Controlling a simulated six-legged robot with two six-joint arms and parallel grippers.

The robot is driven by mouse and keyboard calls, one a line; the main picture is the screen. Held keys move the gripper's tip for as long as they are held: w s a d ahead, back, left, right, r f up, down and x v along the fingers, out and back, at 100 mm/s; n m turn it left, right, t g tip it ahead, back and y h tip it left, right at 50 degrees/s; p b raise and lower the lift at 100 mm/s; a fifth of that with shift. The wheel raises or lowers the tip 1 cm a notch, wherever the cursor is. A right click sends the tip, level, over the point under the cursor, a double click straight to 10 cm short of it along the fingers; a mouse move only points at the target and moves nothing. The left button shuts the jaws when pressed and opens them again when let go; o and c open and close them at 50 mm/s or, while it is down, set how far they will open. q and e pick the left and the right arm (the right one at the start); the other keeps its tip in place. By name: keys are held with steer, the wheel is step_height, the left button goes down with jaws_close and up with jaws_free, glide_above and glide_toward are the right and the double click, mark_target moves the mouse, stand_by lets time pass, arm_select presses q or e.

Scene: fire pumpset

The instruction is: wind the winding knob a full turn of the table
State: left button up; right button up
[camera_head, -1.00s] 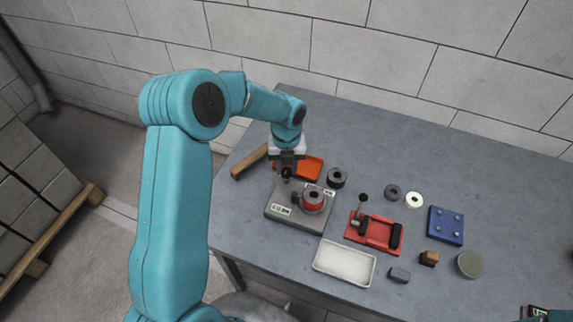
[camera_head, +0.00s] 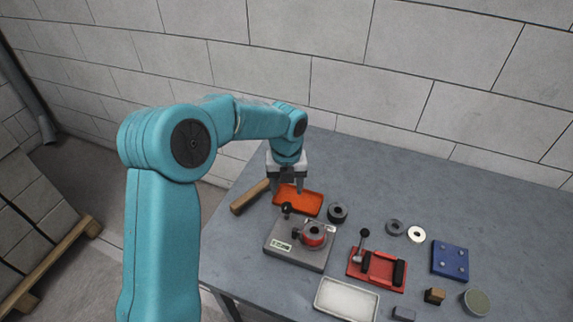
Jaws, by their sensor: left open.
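A grey winding fixture (camera_head: 295,258) with a label on its front stands on the table, below and nearer than my left gripper. A red and grey round turntable (camera_head: 315,234) sits on its right part, with a small dark piece (camera_head: 298,236) at its left side. A black knob (camera_head: 287,207) stands at the fixture's back left. My left gripper (camera_head: 286,188) is open, fingers pointing down, above and behind the black knob and apart from it. Nothing shows between its fingers. My right gripper is not in view.
An orange tray (camera_head: 312,208) and a wooden bar (camera_head: 249,197) lie close behind the fixture. A black ring (camera_head: 337,212), a red clamp fixture (camera_head: 376,270), a white tray (camera_head: 346,297) and a blue block (camera_head: 450,259) are to the right. The back right of the table is clear.

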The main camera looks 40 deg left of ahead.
arm_select(q)
step_height(320, 180, up, 10)
steer(key=shift+s+f, duration=0.1)
steer(key=shift+f, duration=0.05)
stand_by(0.6)
